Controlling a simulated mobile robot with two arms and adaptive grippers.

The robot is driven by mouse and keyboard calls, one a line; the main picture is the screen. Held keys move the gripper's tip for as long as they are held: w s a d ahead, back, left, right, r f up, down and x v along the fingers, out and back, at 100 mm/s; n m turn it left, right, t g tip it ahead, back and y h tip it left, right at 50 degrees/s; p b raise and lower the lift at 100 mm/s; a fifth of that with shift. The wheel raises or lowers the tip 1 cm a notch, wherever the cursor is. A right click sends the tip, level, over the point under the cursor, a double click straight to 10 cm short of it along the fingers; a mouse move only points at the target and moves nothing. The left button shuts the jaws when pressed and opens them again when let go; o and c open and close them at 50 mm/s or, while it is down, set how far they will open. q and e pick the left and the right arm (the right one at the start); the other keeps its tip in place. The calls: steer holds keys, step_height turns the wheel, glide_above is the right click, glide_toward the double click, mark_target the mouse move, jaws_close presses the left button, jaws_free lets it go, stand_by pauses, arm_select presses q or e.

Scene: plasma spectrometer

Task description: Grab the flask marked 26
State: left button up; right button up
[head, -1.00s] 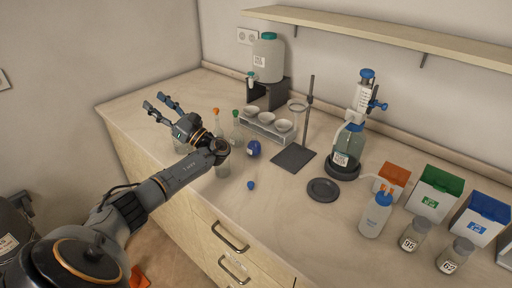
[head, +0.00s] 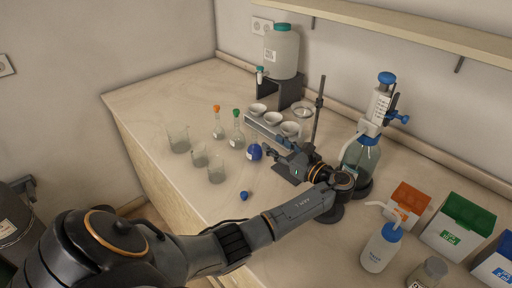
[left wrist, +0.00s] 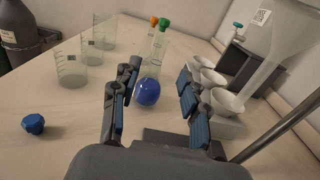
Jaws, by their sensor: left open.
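A flask with an orange stopper (head: 217,124) and a flask with a green stopper (head: 237,130) stand upright left of the cup rack. A round dark-blue flask (head: 254,152) is in front of them; it also shows in the left wrist view (left wrist: 148,93). No number 26 is readable on any of them. My left gripper (head: 273,162) is open and empty, just right of the blue flask and pointing towards it. In the left wrist view, the blue flask shows between the finger lines, ahead of the open gripper (left wrist: 160,70). My right gripper is not in view.
Several clear beakers (head: 179,140) stand to the left. A loose blue stopper (head: 244,196) lies nearer the front. The white-cup rack (head: 273,134) and a stand rod (head: 318,110) are close to the gripper. A bottle with a blue dispenser (head: 362,155) stands to the right.

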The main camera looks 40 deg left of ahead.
mark_target(257, 135)
arm_select(q)
steer(key=a, duration=0.1)
steer(key=a+b, duration=0.1)
steer(key=a, duration=0.1)
steer(key=a+b, duration=0.1)
steer(key=a, duration=0.1)
steer(key=shift+w+f, duration=0.25)
steer(key=shift+w, duration=0.1)
steer(key=a+b, duration=0.4)
steer(key=shift+a+f, duration=0.1)
steer(key=shift+f, duration=0.15)
steer(key=shift+w+a, duration=0.1)
steer(key=shift+a, duration=0.15)
steer(key=shift+r, duration=0.25)
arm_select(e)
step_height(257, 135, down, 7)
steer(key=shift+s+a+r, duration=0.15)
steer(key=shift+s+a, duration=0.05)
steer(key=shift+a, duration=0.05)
arm_select(q)
jaws_close()
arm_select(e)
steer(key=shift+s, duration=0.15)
